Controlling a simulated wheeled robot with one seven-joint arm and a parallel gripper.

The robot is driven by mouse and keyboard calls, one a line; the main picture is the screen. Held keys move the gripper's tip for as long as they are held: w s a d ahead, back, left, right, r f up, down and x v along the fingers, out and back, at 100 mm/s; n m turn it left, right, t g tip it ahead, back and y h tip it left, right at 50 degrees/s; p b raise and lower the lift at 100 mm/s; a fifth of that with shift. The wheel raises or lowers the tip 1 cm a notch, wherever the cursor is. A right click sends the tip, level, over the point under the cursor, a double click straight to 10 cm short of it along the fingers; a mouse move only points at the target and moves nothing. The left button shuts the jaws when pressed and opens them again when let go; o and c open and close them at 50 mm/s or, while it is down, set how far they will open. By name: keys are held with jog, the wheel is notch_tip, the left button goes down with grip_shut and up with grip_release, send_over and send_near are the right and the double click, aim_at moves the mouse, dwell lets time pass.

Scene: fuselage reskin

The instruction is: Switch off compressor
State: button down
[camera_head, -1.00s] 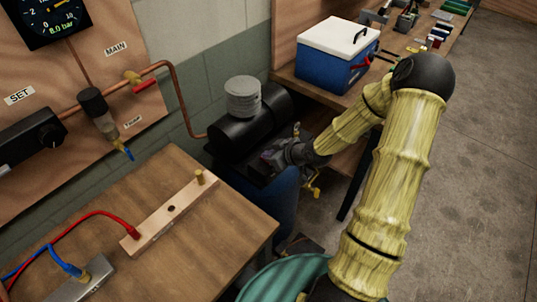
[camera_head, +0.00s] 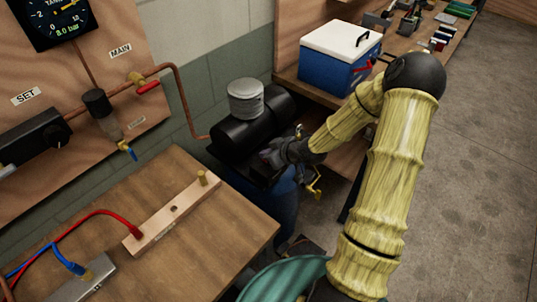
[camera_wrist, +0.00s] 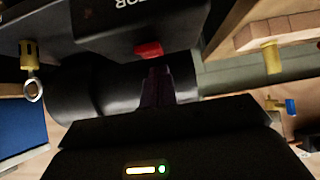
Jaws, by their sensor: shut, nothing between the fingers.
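The compressor stands against the wall in the head view, with a black cylinder body (camera_head: 240,138), a ribbed grey cap (camera_head: 245,98) on top and a blue tank (camera_head: 275,195) below. In the wrist view a red switch (camera_wrist: 148,49) sits at the edge of a black box (camera_wrist: 110,25) with partly cut-off, inverted white lettering. My gripper (camera_head: 268,160) is at the compressor's front side. In the wrist view its dark fingers (camera_wrist: 156,76) are together and empty, with the tips just below the red switch in the picture. Whether they touch it I cannot tell.
A wooden bench (camera_head: 215,225) with a copper-coloured bar and cables is at left. A wall panel (camera_head: 75,90) carries a gauge reading 8.0 bar, pipes and valves. A blue-and-white cool box (camera_head: 335,60) stands on the back bench. Brass fittings (camera_head: 315,185) hang beside the tank. Floor at right is clear.

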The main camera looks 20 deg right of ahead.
jog(key=shift+r, duration=0.1)
jog(key=shift+w+r+p, duration=0.1)
jog(key=shift+r+p, duration=0.5)
jog(key=r+p, duration=0.2)
jog(key=r, duration=0.1)
jog(key=shift+w+a+p, duration=0.15)
jog(key=shift+w+p, duration=0.05)
jog(key=shift+p, duration=0.2)
jog(key=w+r+v, duration=0.1)
jog(key=v, duration=0.8)
jog(key=shift+a+r+p, duration=0.2)
jog(key=shift+r+p, duration=0.15)
jog(key=shift+s, duration=0.25)
jog(key=s+a+r+m+g+h, duration=0.1)
jog(key=s+r+m+g+h, duration=0.1)
jog(key=s, duration=0.6)
jog(key=s+a+r+m+g+h, duration=0.2)
jog(key=s+m, duration=0.3)
jog(key=s, duration=0.3)
jog(key=shift+a+r+g+h, duration=0.35)
jog(key=shift+r+g+h, duration=0.35)
jog(key=shift+g+h, duration=0.2)
